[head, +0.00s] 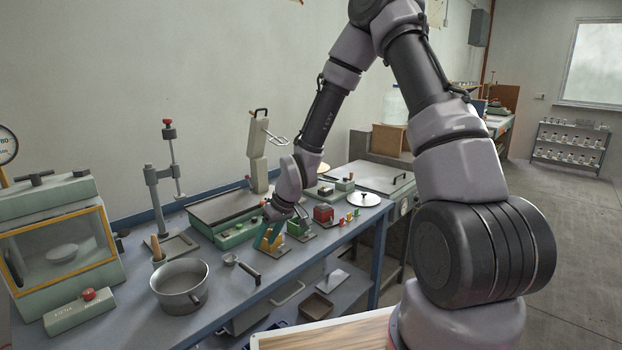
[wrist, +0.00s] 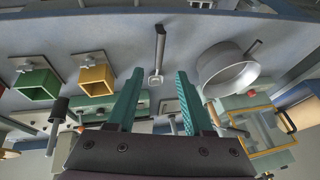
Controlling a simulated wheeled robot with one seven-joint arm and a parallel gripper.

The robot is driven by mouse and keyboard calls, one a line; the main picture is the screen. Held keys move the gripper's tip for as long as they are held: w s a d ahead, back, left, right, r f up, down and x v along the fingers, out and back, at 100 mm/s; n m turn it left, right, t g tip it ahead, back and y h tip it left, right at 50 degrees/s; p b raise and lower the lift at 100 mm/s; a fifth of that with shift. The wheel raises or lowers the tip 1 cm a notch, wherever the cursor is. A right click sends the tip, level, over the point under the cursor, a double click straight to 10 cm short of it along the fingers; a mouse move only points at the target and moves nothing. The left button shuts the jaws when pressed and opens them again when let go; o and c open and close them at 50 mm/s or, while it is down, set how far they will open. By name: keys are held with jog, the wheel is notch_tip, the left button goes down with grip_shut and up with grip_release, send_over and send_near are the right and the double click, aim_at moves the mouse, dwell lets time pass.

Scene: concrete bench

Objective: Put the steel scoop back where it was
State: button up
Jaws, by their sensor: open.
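The steel scoop (head: 230,260) lies on the blue-grey bench, between the steel pot (head: 181,284) and my gripper. Its small cup faces the back and its dark handle points to the bench's front edge. In the wrist view the scoop (wrist: 159,45) shows ahead of the fingertips, its cup between them in the picture. My gripper (head: 268,238) is open and empty, with teal fingers, low over the bench to the right of the scoop. In the wrist view my gripper (wrist: 160,75) has its fingers spread wide apart, and neither visibly touches the scoop.
In the wrist view a yellow bin (wrist: 96,80) and a green bin (wrist: 36,84) stand left of the fingers, and the pot (wrist: 229,74) stands right. A stand (head: 160,190) and a glass-fronted cabinet (head: 62,240) are at the left. A red box (head: 323,213) stands to the right.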

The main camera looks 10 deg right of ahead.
jog(key=s+d+r+m+t+h, duration=0.1)
jog(key=d+r+m, duration=0.1)
jog(key=d+r, duration=0.65)
jog(key=s+d+r+m+t+h, duration=0.15)
jog(key=d+r, duration=0.25)
jog(key=r, duration=0.9)
jog(key=s+d+r+m+t, duration=0.1)
jog(key=s+d+r+m, duration=0.2)
jog(key=s+r, duration=0.4)
jog(key=s+d+r+m+t, duration=0.1)
jog(key=s+d+r+m, duration=0.2)
jog(key=s+r, duration=0.5)
jog(key=s+m, duration=0.1)
jog(key=s, duration=0.1)
jog(key=shift+s+d, duration=0.3)
jog(key=shift+d, duration=0.05)
jog(key=shift+o, duration=0.3)
jog(key=shift+r, duration=0.1)
